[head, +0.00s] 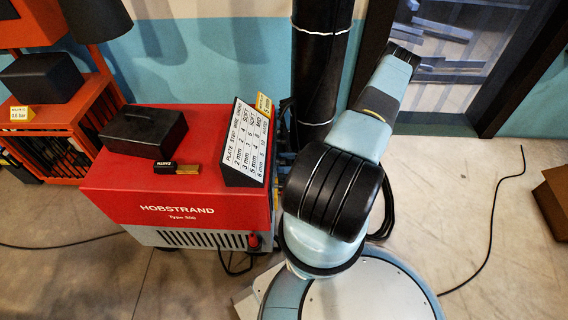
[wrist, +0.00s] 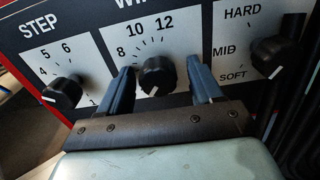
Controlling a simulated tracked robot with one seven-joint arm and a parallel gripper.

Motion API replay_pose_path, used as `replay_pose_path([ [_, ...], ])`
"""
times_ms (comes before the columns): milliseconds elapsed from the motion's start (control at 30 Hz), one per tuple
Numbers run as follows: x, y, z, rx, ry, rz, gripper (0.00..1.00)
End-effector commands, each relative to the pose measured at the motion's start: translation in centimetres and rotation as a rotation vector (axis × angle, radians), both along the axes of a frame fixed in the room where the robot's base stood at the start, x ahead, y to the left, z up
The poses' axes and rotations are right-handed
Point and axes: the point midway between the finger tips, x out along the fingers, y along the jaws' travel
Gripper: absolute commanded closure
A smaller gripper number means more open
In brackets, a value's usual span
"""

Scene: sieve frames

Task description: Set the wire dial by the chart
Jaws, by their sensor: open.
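The wire dial (wrist: 157,76) is a round black knob on a white scale marked 8, 10 and 12, in the middle of the wrist view. A small white mark shows near its lower edge. My gripper (wrist: 162,78) is open, with one finger on each side of the knob; whether they touch it I cannot tell. The gripper's fingers cannot be made out in the head view. The chart (head: 245,146) is a white tilted plate on the red Hobstrand machine (head: 178,205), with columns for plate, step, wire and choke.
The step dial (wrist: 62,92) is left of the wire dial and the hard-mid-soft dial (wrist: 270,58) is right. A black box (head: 143,129) and a small dark block (head: 170,167) lie on the machine. A yellow tag (head: 264,104) stands behind the chart. A cable (head: 490,225) crosses the floor.

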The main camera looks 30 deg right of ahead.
Motion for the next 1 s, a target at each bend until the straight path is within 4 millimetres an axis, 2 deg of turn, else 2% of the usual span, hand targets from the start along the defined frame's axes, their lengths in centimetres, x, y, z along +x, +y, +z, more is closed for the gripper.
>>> replay_pose_path([
  [233,0.01,0.04,-0.01,0.0,0.0,0.0,0.35],
  [800,0.06,-0.06,0.0,-0.001,0.0,-0.002,0.89],
  [1000,0.09,-0.1,0.0,0.006,0.011,-0.003,0.89],
])
